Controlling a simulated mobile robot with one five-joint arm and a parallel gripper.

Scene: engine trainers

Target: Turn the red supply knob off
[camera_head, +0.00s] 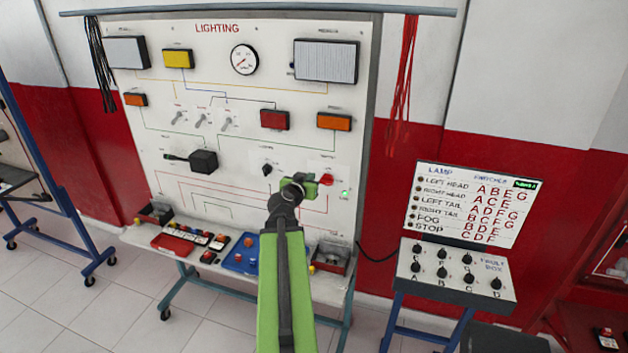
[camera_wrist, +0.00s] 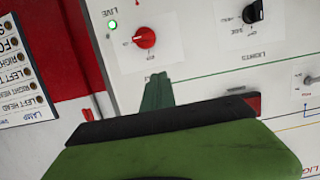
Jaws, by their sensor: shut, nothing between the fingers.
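The red supply knob (camera_head: 327,180) is on the lower right of the white LIGHTING board, just right of my gripper (camera_head: 304,183). In the wrist view, which is upside down, the red knob (camera_wrist: 145,37) is in full sight with a white pointer line. A small green lamp (camera_wrist: 112,25) beside it, marked LIVE, is lit. My green gripper fingers (camera_wrist: 158,90) are together and empty. Their tips point toward the knob, with a gap between them and it in the picture. I cannot tell their distance from the board.
A black lights knob (camera_wrist: 254,12) is on the board near the red knob. A shelf with trays (camera_head: 172,244) runs below the board. A fault box (camera_head: 455,275) with several black knobs and a lamp chart (camera_head: 468,205) stand to the right. Red cables (camera_head: 403,80) hang at the board's right edge.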

